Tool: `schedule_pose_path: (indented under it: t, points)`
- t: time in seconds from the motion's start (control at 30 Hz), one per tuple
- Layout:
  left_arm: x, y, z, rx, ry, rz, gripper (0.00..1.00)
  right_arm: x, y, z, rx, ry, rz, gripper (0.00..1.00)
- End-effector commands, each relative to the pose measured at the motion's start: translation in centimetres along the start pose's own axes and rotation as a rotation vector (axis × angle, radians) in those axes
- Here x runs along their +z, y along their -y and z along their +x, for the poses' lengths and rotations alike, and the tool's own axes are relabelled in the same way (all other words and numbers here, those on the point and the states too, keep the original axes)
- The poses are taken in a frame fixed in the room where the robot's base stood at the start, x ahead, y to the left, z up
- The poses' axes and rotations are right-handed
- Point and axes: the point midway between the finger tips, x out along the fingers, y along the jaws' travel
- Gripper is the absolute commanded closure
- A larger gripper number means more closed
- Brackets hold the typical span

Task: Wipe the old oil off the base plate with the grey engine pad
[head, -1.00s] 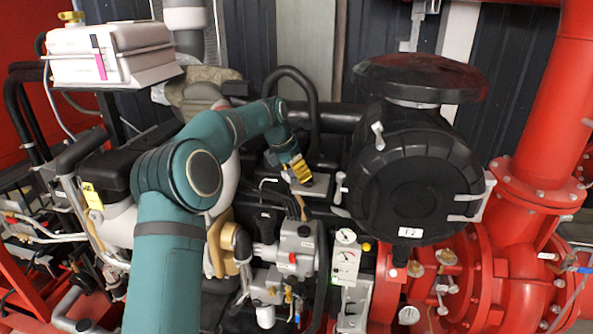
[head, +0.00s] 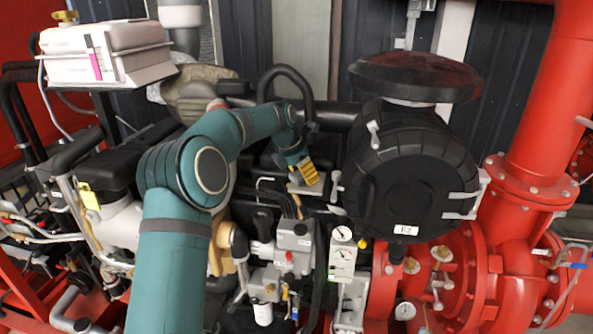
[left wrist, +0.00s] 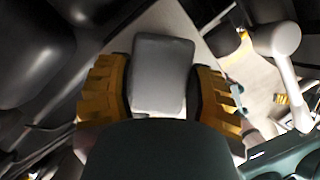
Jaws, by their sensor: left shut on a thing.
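My left gripper (head: 308,174) has yellow ribbed fingers and is at the middle of the engine, left of the big black filter housing. In the left wrist view its fingers are shut on the grey engine pad (left wrist: 162,72), a flat rounded block between them. The base plate (head: 303,188) is a small pale plate under the gripper in the head view. It shows as a light surface behind the pad in the left wrist view (left wrist: 172,18). The pad is over the plate; I cannot tell whether it touches. I cannot make out any oil. My right gripper is not in view.
The black filter housing (head: 412,165) stands close to the right of the gripper. A black hose (head: 290,72) arches behind it. Red pipes (head: 520,200) fill the right side.

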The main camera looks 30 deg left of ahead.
Motion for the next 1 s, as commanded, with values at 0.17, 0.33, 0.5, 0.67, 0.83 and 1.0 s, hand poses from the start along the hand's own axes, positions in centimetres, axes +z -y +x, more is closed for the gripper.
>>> schedule_pose_path:
  t: [0.17,0.33,0.5,0.67,0.83,1.0]
  points:
    - [0.5,0.5,0.2,-0.001,-0.001,0.000,0.71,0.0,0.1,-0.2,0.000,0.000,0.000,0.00]
    - [1.0,1.1,0.5,-0.002,-0.002,0.001,0.71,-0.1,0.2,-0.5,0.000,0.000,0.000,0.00]
    - [1.9,2.0,0.9,-0.003,-0.003,0.002,0.71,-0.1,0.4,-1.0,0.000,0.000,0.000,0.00]
    - [2.6,2.8,1.4,-0.003,-0.004,0.001,0.71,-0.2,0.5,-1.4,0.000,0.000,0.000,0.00]
    - [2.8,3.1,1.5,-0.005,-0.003,0.000,0.71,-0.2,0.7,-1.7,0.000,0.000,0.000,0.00]
    - [2.8,3.2,1.4,-0.008,-0.002,0.001,0.71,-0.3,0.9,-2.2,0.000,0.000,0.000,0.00]
